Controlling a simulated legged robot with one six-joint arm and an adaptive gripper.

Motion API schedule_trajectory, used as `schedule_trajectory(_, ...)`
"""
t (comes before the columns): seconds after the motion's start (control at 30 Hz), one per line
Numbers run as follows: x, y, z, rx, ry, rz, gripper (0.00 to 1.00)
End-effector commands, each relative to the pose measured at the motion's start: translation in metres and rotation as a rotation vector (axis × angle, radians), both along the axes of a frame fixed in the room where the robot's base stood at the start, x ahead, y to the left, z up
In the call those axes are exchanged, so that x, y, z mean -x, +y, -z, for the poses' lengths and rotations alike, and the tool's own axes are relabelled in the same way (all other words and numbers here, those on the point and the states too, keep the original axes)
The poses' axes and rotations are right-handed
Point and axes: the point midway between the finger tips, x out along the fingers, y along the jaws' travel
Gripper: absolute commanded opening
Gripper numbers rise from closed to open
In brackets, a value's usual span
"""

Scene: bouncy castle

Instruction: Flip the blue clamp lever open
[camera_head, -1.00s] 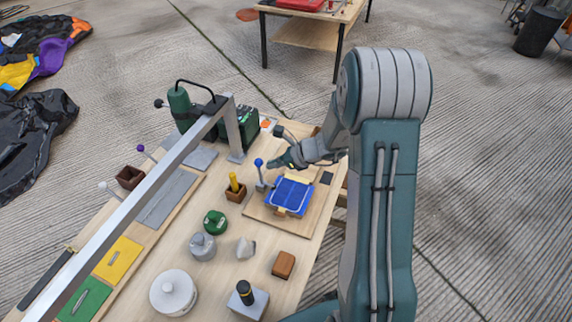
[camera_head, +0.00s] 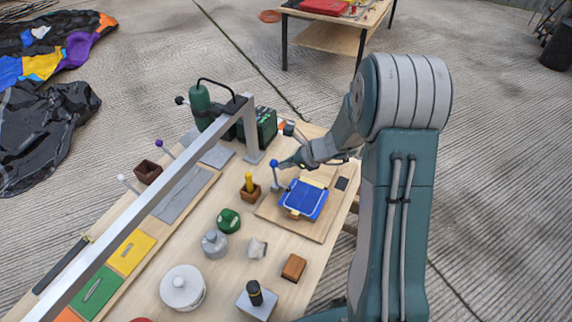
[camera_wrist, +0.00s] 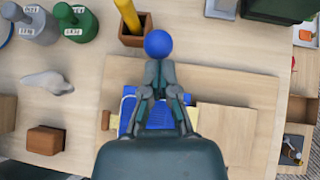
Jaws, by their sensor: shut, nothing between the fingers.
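The clamp lever has a blue ball knob (camera_head: 274,163) on a grey stem that stands about upright at the left edge of a wooden board (camera_head: 325,226). A blue panel (camera_head: 303,200) lies on that board, right of the lever. My gripper (camera_head: 284,164) is shut and empty, with its tips close to the right side of the knob. In the wrist view the knob (camera_wrist: 158,43) sits just beyond my fingertips (camera_wrist: 159,68). I cannot tell whether they touch it. The lever's stem and base are hidden there behind my fingers.
A wooden cup with a yellow handle (camera_head: 250,188) stands left of the lever. A metal frame (camera_head: 180,188) crosses above the table's left part. A green device (camera_head: 264,127) stands behind. Weights, a wooden block (camera_head: 293,267) and other items stand in front.

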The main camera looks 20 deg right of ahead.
Motion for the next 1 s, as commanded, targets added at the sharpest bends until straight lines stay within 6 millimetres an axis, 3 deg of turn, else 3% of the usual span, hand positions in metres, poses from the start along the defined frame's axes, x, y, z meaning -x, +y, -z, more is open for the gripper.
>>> schedule_trajectory(0.8, -0.034, 0.036, -0.003, 0.332, 0.303, -0.005, 0.00)
schedule_trajectory(1.0, -0.041, 0.044, 0.000, 0.325, 0.303, -0.002, 0.00)
